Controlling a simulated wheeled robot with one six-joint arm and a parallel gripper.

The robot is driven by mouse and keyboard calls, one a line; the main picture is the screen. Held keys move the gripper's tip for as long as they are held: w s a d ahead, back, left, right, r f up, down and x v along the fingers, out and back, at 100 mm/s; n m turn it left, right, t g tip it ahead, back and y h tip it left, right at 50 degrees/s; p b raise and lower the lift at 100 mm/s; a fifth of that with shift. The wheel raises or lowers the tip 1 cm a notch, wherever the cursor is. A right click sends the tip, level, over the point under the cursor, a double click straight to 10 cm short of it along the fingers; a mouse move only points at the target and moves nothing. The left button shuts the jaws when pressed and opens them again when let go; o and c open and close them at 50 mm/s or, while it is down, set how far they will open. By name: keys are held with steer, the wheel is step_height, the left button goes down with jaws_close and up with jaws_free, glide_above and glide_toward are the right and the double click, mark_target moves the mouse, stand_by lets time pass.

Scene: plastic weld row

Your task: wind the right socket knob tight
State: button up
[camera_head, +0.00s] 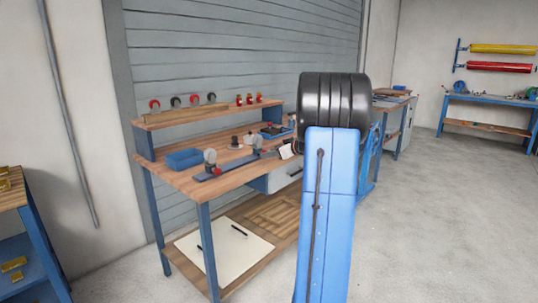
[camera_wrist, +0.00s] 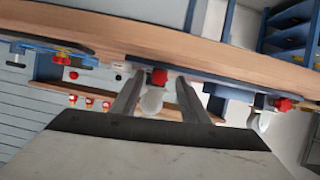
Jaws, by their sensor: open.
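In the head view two pale round sockets stand on a blue rail (camera_head: 208,177) on the workbench (camera_head: 175,172). The left socket (camera_head: 210,156) has a red knob (camera_head: 217,171) at its foot; the right socket (camera_head: 257,142) stands farther along. The wrist view is turned over, bench at the top. There my gripper (camera_wrist: 157,80) is open, its fingers on either side of the right red knob (camera_wrist: 159,76) and pale socket (camera_wrist: 151,101). I cannot tell whether they touch. The left knob (camera_wrist: 283,104) shows at right. My arm hides the gripper in the head view.
A blue bin (camera_head: 184,159) sits on the bench's left side. A raised back shelf (camera_head: 215,112) carries several knobs and red-topped pieces. A blue tray (camera_head: 275,132) lies at the bench's right. A white board (camera_head: 222,250) lies on the lower shelf. Open floor (camera_head: 430,200) lies to the right.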

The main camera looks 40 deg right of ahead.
steer(key=shift+w+f, duration=0.25)
steer(key=shift+w, duration=0.45)
steer(key=shift+c, duration=0.2)
jaws_close()
steer(key=shift+d+m+y, duration=0.2)
steer(key=shift+m+y, duration=1.2)
steer(key=shift+m, duration=0.6)
steer(key=shift+o, duration=0.2)
jaws_free()
